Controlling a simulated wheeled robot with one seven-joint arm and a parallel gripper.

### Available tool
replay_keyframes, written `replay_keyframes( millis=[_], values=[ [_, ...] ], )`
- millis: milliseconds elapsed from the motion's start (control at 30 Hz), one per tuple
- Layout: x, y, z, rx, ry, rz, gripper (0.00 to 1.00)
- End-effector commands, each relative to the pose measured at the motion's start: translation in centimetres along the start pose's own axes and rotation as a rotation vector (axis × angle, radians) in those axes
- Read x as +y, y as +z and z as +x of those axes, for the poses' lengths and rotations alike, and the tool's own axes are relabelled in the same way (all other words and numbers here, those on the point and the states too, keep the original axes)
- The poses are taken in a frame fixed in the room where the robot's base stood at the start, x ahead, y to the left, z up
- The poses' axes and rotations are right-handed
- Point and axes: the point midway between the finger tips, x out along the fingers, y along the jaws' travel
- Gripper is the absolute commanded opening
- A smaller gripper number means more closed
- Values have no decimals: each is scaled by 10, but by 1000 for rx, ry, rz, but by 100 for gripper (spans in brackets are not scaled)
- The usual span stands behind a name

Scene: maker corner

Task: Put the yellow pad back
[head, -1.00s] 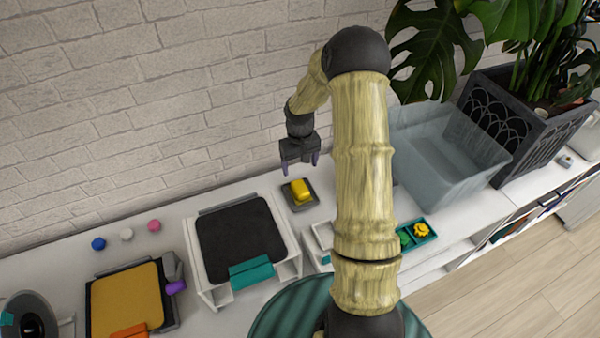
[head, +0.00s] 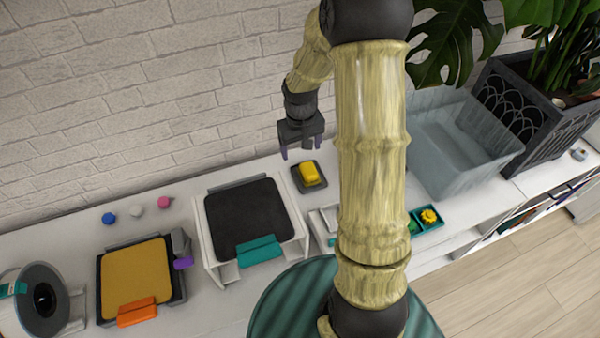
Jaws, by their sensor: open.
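A small yellow block (head: 309,172), which looks like the yellow pad, sits on a small dark square tray (head: 321,184) near the wall. My gripper (head: 301,152) is open and empty, pointing down above and slightly left of the yellow block in the picture. It appears apart from the block. A larger mustard-yellow sheet (head: 135,277) lies on a dark plate at the left, with an orange tab (head: 137,312) at its front edge.
A white stand with a black top (head: 248,215) and teal tab stands left of the tray. Blue, white and pink knobs (head: 164,202) lie near the wall. A grey bin (head: 460,145) and potted plant (head: 545,105) stand right. My arm hides part of the counter.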

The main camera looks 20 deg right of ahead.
Motion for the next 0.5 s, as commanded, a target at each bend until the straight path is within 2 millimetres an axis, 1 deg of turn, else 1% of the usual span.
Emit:
replay_keyframes(
  millis=[33, 167, 200, 267, 300, 400, 500],
  values=[
    [-9, 13, -15, 17, 6, -6, 75],
    [-29, 46, -44, 59, 8, -4, 75],
    [-34, 58, -52, 71, 7, 0, 75],
    [-42, 75, -63, 93, 3, 3, 75],
    [-46, 87, -69, 106, 0, 6, 75],
    [-56, 114, -81, 140, -12, 18, 75],
    [-62, 134, -88, 162, -23, 27, 75]
  ],
)
